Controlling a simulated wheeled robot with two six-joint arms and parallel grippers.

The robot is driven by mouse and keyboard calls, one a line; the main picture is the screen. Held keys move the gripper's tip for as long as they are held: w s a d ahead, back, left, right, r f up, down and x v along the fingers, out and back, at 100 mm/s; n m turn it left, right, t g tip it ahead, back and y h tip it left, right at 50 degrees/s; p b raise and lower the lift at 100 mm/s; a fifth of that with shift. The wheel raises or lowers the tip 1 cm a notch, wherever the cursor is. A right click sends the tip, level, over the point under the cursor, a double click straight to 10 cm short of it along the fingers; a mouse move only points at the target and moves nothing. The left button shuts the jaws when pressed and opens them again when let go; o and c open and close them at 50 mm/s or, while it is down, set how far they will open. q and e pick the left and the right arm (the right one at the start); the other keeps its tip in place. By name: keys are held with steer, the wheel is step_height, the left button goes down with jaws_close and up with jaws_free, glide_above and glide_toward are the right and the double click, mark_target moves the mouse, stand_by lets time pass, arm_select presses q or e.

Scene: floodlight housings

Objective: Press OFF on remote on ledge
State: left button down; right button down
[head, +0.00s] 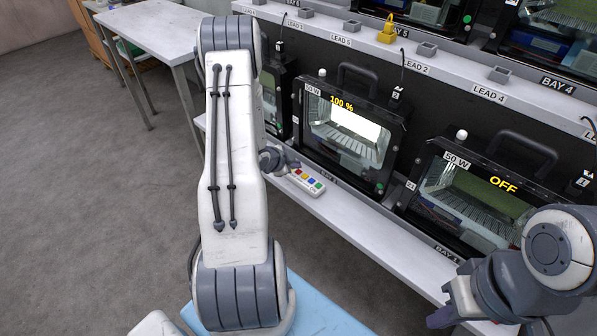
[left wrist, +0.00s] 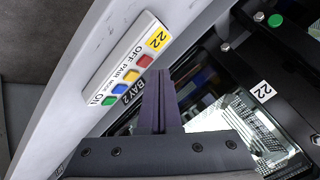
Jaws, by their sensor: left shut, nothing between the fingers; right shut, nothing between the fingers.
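A white remote (head: 306,182) lies on the ledge (head: 345,215) in front of the lit floodlight (head: 348,130), whose display reads 100 %. In the left wrist view the remote (left wrist: 125,75) has a yellow 22 label and red, yellow, blue and green buttons. OFF is printed by the red button (left wrist: 145,61), ON by the green one (left wrist: 108,101). My left gripper (head: 288,163) is shut and empty beside the remote's label end. Its fingers (left wrist: 160,75) show close to the red button; I cannot tell whether they touch. My right gripper (head: 440,318) is shut and empty at lower right.
A second floodlight (head: 475,195), reading OFF, stands to the right; another is partly hidden behind my left arm. A shelf (head: 450,75) with LEAD labels and a yellow piece (head: 387,32) runs above. A white table (head: 150,25) stands at back left. Grey floor at left is clear.

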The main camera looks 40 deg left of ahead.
mark_target(295, 174)
arm_select(q)
steer(key=shift+f, duration=0.1)
stand_by(0.6)
steer(key=shift+f+b, duration=0.3)
steer(key=shift+b, duration=0.05)
steer(key=shift+f+b, duration=0.3)
steer(key=shift+f, duration=0.1)
stand_by(0.4)
steer(key=shift+r, duration=0.1)
steer(key=shift+r+p, duration=0.7)
steer(key=shift+r, duration=0.05)
step_height(295, 174, up, 5)
steer(key=p, duration=0.4)
stand_by(0.3)
